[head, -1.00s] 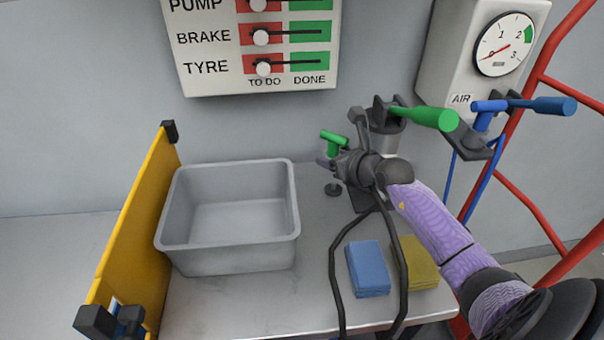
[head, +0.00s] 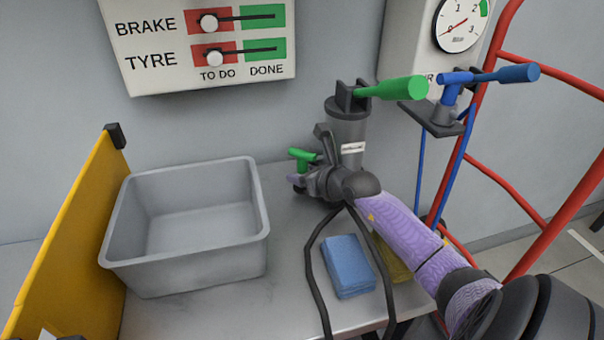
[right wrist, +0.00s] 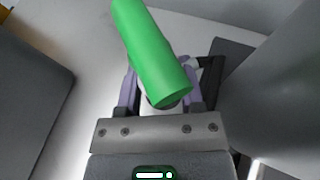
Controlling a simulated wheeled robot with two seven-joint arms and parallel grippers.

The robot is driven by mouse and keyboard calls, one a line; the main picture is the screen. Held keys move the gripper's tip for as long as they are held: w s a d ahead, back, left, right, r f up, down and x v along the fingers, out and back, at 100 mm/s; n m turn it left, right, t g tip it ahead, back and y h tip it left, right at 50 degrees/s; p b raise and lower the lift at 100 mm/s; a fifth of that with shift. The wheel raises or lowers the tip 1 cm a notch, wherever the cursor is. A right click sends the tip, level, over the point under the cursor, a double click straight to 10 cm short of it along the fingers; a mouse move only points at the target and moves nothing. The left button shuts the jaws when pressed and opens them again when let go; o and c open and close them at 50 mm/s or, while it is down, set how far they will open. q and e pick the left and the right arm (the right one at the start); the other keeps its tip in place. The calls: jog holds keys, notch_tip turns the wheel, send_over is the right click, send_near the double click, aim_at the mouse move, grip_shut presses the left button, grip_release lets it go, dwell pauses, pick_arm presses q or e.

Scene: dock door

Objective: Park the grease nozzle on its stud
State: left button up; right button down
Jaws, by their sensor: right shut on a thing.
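The grease nozzle has a green T-shaped grip (head: 304,158); in the right wrist view its green bar (right wrist: 150,55) lies across and above my fingers. My right gripper (head: 297,179) is shut on the nozzle, low over the bench beside the grease pump. In the right wrist view my right gripper's two fingers (right wrist: 162,98) stand on either side of the nozzle's stem. The stud is hidden behind my gripper, so I cannot tell whether the nozzle touches it. The grey grease pump (head: 347,128) has a green handle (head: 395,88). My left gripper is out of view.
A grey bin (head: 254,240) stands left of my gripper, with a yellow panel (head: 70,235) beyond it. A blue cloth stack (head: 347,265) and a yellow one (head: 391,262) lie in front. Dark hoses (head: 312,265) loop over the bench. An air stand with a blue handle (head: 505,74) is right.

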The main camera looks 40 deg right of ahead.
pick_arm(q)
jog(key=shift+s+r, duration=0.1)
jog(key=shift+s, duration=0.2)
pick_arm(e)
jog(key=shift+p, duration=0.3)
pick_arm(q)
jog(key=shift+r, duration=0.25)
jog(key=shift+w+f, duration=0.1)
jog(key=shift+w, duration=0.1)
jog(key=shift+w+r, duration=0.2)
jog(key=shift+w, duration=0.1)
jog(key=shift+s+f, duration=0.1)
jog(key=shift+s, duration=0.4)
pick_arm(e)
jog(key=shift+f, duration=0.3)
jog(key=shift+r, duration=0.2)
